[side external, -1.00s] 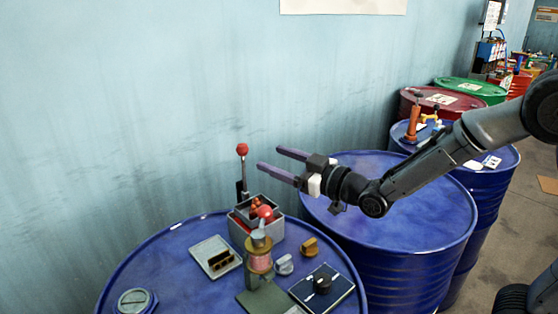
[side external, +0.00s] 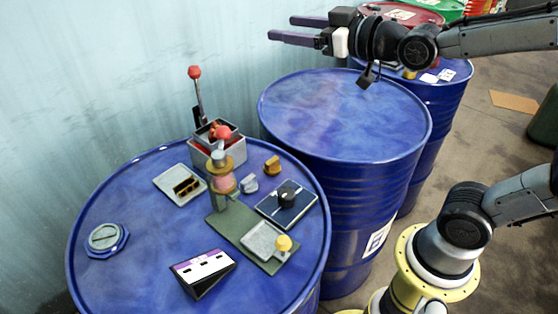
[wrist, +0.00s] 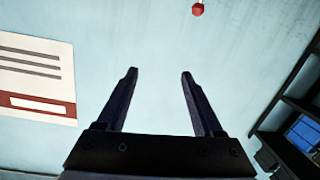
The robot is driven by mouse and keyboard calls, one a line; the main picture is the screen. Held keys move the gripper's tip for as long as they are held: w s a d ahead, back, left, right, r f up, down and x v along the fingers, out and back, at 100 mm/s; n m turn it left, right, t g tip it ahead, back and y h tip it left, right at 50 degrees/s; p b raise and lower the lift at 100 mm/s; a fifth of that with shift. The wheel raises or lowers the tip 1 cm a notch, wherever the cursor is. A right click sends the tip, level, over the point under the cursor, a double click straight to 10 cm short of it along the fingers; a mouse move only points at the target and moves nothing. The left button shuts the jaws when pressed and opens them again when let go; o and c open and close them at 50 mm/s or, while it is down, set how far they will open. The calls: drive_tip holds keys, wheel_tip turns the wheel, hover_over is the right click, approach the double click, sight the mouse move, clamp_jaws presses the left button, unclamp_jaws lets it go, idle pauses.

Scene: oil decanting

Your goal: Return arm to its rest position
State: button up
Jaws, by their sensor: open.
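My gripper (side external: 281,29) is open and empty in the side external view. It is held level in the air above and behind the middle blue drum (side external: 345,115), with its fingers pointing left toward the wall. In the wrist view my gripper (wrist: 158,75) shows two dark fingers well apart with nothing between them. My arm reaches in from the right edge of the side external view.
More drums stand behind. The pale blue wall (side external: 120,60) is close on the left. The middle drum top is clear.

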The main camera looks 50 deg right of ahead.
drive_tip(key=s+d+f+m+g, duration=0.1)
drive_tip(key=s+f+g, duration=0.4)
drive_tip(key=s, duration=0.6)
drive_tip(key=s+f+m+g, duration=0.1)
drive_tip(key=s+f+g, duration=0.5)
drive_tip(key=s+f, duration=0.4)
drive_tip(key=shift+s+d+f+h, duration=0.2)
drive_tip(key=shift+s+d+h, duration=0.2)
drive_tip(key=shift+s, duration=0.1)
